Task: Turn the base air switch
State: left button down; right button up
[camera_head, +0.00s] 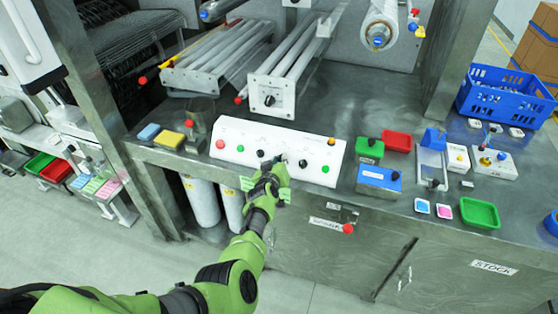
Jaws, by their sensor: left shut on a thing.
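A long white control box (232,135) stands on the steel counter and carries several knobs and buttons along its sloped front. My green left arm reaches up from the lower left. Its gripper (277,163) is at the front of the box, left of a black knob (303,163). The gripper is shut on a switch there, which the fingers hide almost fully. I cannot read any label, but its place fits the base air switch. My right gripper is not in view.
Roller units (271,95) stand behind the box. Yellow and blue sponges (169,140) lie left of it. A blue block (379,180), red and green trays (480,212) and a blue crate (502,92) are to the right. A red button (348,229) sticks out from the cabinet front below.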

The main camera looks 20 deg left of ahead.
pick_arm(q)
jog(key=c, duration=2.2)
grip_release()
jog(key=shift+w, duration=0.1)
